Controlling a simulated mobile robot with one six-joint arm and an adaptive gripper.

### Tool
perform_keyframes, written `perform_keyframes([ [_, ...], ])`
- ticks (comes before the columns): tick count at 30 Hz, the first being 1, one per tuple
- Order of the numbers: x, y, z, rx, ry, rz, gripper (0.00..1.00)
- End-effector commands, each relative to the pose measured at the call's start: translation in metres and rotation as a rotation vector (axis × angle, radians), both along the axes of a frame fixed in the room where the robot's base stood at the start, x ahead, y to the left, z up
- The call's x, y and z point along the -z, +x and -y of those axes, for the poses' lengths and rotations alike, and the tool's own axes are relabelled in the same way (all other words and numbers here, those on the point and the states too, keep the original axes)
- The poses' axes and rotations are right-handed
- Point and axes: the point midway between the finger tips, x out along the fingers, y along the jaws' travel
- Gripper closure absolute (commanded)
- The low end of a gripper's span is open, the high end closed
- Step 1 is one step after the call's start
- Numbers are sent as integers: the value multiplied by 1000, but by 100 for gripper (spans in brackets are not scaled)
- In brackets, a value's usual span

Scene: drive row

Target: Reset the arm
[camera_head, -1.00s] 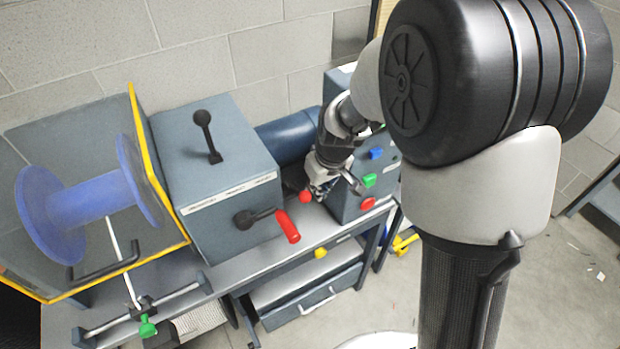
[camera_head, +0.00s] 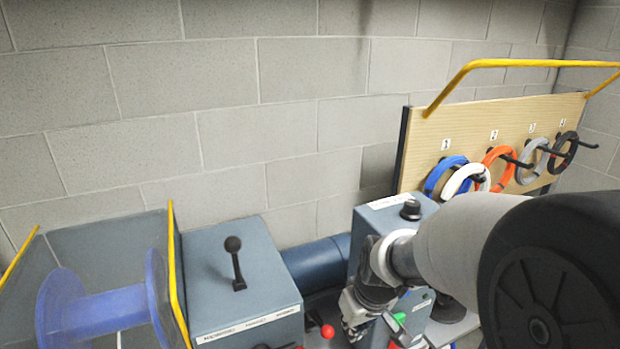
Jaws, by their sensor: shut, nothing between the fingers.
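My gripper (camera_head: 358,328) is in the lower middle of the head view, pointing down in front of the grey-blue control box (camera_head: 378,222). Its fingers are small in the picture and partly overlap the box front; they are shut and empty. A red ball knob (camera_head: 327,331) shows just left of the fingers; I cannot tell whether they touch. My arm reaches in from the lower right, and its large dark joint hides much of that corner.
A grey gearbox (camera_head: 262,270) with a black lever (camera_head: 236,262) stands left of the gripper. A blue spool (camera_head: 105,312) sits in a yellow-edged guard at far left. A wooden board (camera_head: 450,150) with coloured rings on hooks stands behind at right. A block wall closes the back.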

Motion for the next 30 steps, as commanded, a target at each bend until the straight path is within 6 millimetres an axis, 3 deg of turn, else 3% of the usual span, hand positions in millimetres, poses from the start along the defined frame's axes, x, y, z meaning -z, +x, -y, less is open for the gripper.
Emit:
perform_keyframes([
  [1,-24,-14,3,22,4,20,100],
  [6,-78,-73,15,115,15,48,100],
  [12,-114,-147,30,232,20,82,100],
  [16,-122,-185,38,298,20,100,100],
  [21,-123,-212,44,350,21,111,100],
  [30,-123,-216,45,359,20,113,100],
])
